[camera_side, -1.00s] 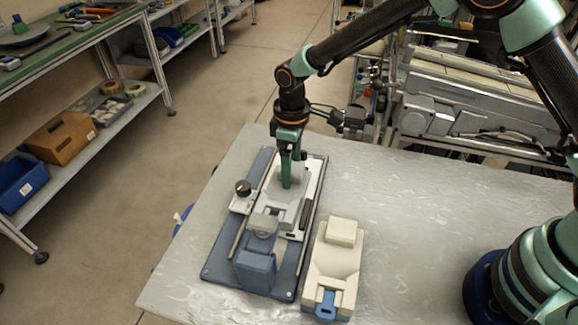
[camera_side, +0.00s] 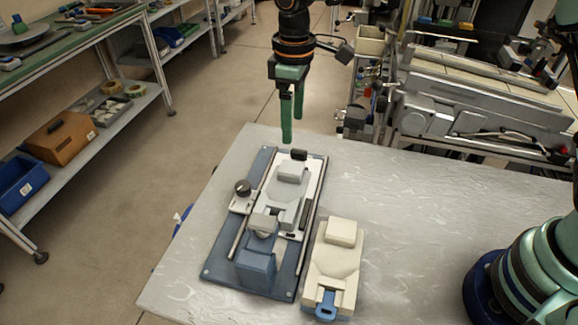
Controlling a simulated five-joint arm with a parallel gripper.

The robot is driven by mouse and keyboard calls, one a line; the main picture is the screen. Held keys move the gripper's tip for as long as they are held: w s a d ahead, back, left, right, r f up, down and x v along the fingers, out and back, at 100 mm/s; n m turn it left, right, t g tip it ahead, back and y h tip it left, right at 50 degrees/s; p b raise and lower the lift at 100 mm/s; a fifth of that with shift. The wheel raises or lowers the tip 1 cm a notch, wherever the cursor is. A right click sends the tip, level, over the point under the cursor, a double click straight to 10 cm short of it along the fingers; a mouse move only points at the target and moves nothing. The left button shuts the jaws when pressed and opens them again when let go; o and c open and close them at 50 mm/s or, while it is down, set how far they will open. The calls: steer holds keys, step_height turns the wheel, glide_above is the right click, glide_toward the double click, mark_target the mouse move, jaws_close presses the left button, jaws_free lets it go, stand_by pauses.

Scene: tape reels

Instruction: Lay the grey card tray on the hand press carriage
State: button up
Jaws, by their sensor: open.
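The hand press (camera_side: 214,270) has a blue base with two rails and stands on the grey table. Its whitish carriage (camera_side: 268,203) lies between the rails. A small light-grey piece, which looks like the grey card tray (camera_side: 290,173), lies flat on the carriage's far part, close to a black knob. Its exact seating is too small to tell. My gripper (camera_side: 292,128) with green fingers is open and empty. It hangs above the far end of the press, clear of the tray.
A cream device with a blue tab (camera_side: 336,262) stands right of the press. The table (camera_side: 420,225) is bare further right. Machinery (camera_side: 470,100) stands behind the table. A shelf with bins (camera_side: 75,150) is at the left.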

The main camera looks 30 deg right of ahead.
steer(key=s+d+r+m+t, duration=0.35)
steer(key=s+d+r, duration=0.25)
steer(key=d+r, duration=0.45)
steer(key=s+d+m+t, duration=0.2)
steer(key=s+d+m, duration=0.3)
steer(key=s+d, duration=0.3)
steer(key=shift+s+d+f, duration=0.4)
steer(key=shift+s+f, duration=0.05)
steer(key=shift+s, duration=0.4)
steer(key=shift+m, duration=0.25)
